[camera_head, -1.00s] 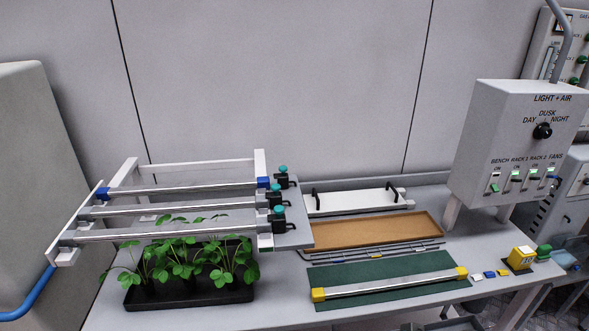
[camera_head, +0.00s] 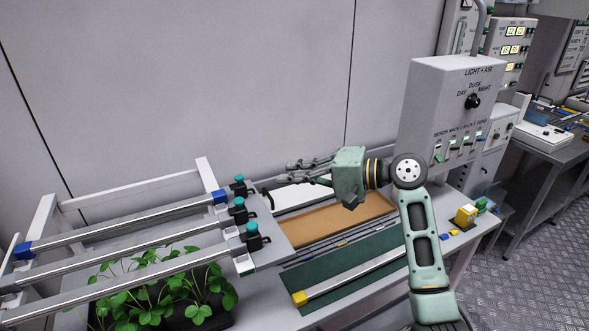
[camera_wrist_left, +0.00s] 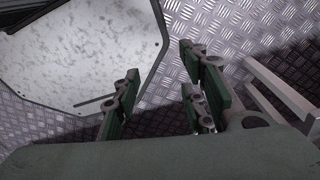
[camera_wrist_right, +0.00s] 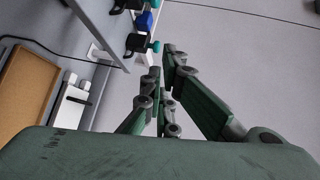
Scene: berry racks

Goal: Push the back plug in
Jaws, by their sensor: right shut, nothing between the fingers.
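The back plug (camera_head: 239,186) is black with a teal knob, at the right end of the back tube next to a blue collar (camera_head: 220,197). The middle plug (camera_head: 240,212) and the front plug (camera_head: 254,239) look alike. My right gripper (camera_head: 292,167) is shut and empty, its fingers pointing left, to the right of the back plug and apart from it. In the right wrist view, the back plug (camera_wrist_right: 136,43) lies beyond the fingertips (camera_wrist_right: 160,70). My left gripper (camera_wrist_left: 160,90) shows only in its wrist view, open and empty, over the floor.
A black tray of plants (camera_head: 160,312) stands under the rack (camera_head: 130,185). A brown tray (camera_head: 345,217), a green mat (camera_head: 375,258) with a yellow-ended tube, and a white panel (camera_head: 290,197) lie to the right. The control box (camera_head: 440,90) stands behind my right arm.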

